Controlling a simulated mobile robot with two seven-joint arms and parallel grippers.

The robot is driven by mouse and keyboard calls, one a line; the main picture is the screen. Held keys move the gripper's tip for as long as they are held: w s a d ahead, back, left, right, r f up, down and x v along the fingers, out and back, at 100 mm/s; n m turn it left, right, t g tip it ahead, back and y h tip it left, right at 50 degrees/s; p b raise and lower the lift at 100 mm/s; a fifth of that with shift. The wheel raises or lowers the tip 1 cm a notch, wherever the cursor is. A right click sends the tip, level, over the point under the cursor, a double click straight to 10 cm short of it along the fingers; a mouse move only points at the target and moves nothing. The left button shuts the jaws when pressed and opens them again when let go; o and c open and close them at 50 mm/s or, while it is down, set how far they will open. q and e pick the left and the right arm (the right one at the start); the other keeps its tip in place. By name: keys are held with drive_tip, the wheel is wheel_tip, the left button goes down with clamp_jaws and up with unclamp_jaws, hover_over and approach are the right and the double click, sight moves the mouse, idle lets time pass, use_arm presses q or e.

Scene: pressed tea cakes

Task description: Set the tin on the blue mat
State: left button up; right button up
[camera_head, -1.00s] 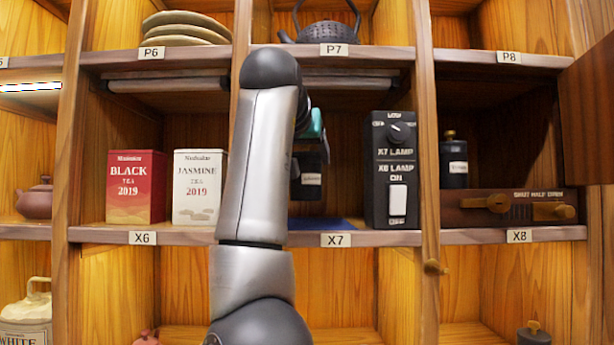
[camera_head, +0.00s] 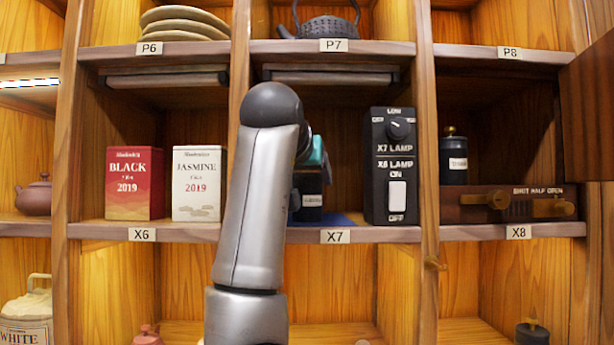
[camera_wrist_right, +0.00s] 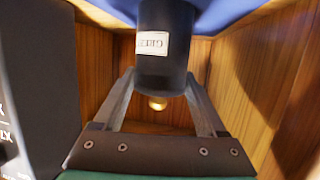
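The tin (camera_head: 308,197) is a small dark canister with a white label, in compartment X7. It also shows in the wrist view (camera_wrist_right: 166,62), upside down in the picture, with a brass knob (camera_wrist_right: 157,103) on its lid. My right gripper (camera_wrist_right: 161,78) has one finger on each side of the tin and is shut on it. In the head view the right gripper (camera_head: 322,165) is partly hidden by my arm. The blue mat (camera_head: 347,217) lies on the X7 shelf; the tin's base is at it, and I cannot tell whether they touch. My left gripper is not in view.
A black lamp switch box (camera_head: 393,165) stands close to the right of the mat. Left of the divider in X6 are a jasmine tea box (camera_head: 198,185) and a black tea box (camera_head: 135,184). A dark canister (camera_head: 453,160) stands in X8.

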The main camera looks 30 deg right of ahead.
drive_tip(key=o, duration=0.3)
drive_tip(key=shift+r, duration=0.2)
drive_tip(key=b+v, duration=0.3)
drive_tip(key=v, duration=0.9)
drive_tip(key=shift+b, duration=0.3)
